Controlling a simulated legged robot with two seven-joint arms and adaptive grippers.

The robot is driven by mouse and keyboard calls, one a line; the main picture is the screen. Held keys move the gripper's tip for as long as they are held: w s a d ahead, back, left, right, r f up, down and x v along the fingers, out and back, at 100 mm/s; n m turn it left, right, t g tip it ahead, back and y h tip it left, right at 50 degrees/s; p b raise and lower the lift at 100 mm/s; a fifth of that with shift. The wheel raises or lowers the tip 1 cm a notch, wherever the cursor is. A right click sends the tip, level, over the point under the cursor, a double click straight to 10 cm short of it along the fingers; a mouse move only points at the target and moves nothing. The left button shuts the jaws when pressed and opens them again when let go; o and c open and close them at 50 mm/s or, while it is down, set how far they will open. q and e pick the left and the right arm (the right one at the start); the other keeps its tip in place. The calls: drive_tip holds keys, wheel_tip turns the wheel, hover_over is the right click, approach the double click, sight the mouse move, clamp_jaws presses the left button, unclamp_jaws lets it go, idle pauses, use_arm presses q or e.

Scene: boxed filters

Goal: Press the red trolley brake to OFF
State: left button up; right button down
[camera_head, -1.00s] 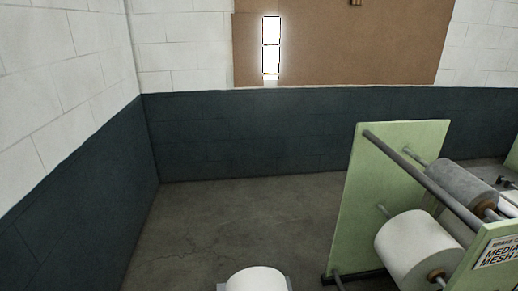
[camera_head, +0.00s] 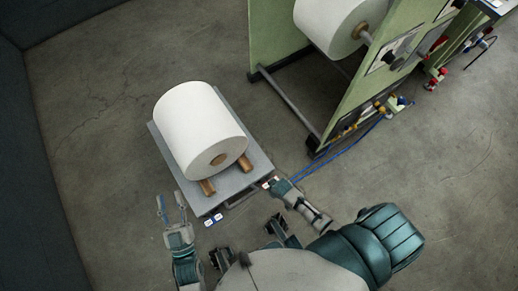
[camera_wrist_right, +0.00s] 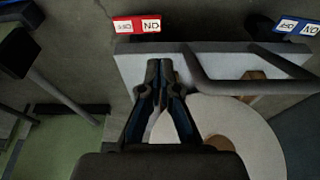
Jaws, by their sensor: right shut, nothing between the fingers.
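The red trolley brake (camera_wrist_right: 137,24) is a red pedal with a white ON/OFF plate, upside down at the top of the right wrist view. Which side is pressed I cannot tell. It sits by the near edge of the grey trolley (camera_head: 256,162). My right gripper (camera_wrist_right: 160,66) is shut and empty, its tips below the red pedal in the wrist view and apart from it in the picture. In the head view the right gripper (camera_head: 273,183) is at the trolley's near right corner, largely covering the red brake. My left gripper (camera_head: 171,203) is open and empty, left of the trolley.
A large white roll (camera_head: 203,130) rests on the trolley. A blue ON/OFF pedal (camera_wrist_right: 298,26) is at the trolley's other corner. A grey handle bar (camera_wrist_right: 240,86) runs along the near edge. A green machine frame (camera_head: 350,110) with blue hoses stands right. Floor at left is clear.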

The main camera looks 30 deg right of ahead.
use_arm(q)
drive_tip(key=s+a+r+t+b, duration=0.1)
drive_tip(key=s+r+t, duration=0.2)
drive_tip(key=r, duration=0.4)
drive_tip(key=shift+s+a+r+n+t+b, duration=0.2)
drive_tip(key=shift+s+n+t+b, duration=0.1)
drive_tip(key=shift+s+n+t, duration=0.1)
use_arm(e)
drive_tip(key=w+f, duration=0.2)
drive_tip(key=shift+w+a, duration=0.1)
drive_tip(key=shift+w, duration=0.2)
